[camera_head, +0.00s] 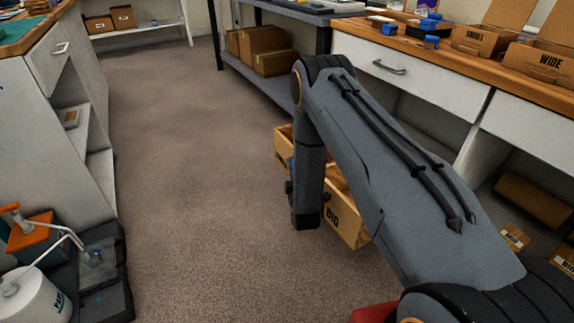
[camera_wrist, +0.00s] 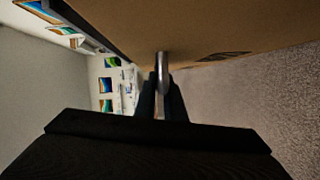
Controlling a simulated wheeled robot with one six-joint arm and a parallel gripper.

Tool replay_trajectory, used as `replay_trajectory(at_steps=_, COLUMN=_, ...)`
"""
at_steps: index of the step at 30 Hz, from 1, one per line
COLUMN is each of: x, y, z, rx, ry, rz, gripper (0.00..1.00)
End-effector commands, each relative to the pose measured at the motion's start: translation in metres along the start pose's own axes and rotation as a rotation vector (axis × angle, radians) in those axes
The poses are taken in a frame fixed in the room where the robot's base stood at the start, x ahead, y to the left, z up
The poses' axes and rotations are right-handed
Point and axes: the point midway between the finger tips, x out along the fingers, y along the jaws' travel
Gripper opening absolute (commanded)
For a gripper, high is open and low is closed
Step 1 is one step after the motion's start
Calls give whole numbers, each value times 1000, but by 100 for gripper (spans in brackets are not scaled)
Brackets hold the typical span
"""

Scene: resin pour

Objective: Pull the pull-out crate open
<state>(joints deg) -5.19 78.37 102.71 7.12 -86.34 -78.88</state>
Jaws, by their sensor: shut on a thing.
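The pull-out crate (camera_head: 350,230) is a light wooden box marked BIG, low by the floor beside the right-hand bench. My arm covers its middle, so how far out it stands is hard to tell. In the wrist view its tan front (camera_wrist: 225,28) fills the top of the picture. A metal handle (camera_wrist: 163,62) sticks out from that front. My gripper (camera_wrist: 163,95) has its dark fingers closed around the handle, one on each side. In the head view my wrist hangs in front of the crate and the fingers are hidden.
Carpeted floor (camera_head: 190,180) lies clear left of the crate. A white cabinet (camera_head: 60,110) stands at the left. The right bench has a white drawer (camera_head: 405,72) above and boxes marked KNOLL (camera_head: 478,40) and WIDE (camera_head: 548,62) on top. Cardboard boxes (camera_head: 262,50) sit on a low shelf behind.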

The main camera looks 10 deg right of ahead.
Motion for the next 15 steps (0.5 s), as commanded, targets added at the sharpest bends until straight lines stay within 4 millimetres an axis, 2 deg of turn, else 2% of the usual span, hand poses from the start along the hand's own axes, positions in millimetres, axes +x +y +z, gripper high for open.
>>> replay_trajectory(at_steps=11, x=1, y=1, z=-1, rx=1, ry=-2, rz=4, gripper=0)
replay_trajectory(at_steps=12, x=1, y=1, z=-1, rx=1, ry=-2, rz=4, gripper=11)
replay_trajectory(at_steps=15, x=1, y=1, z=-1, rx=1, ry=-2, rz=3, gripper=28)
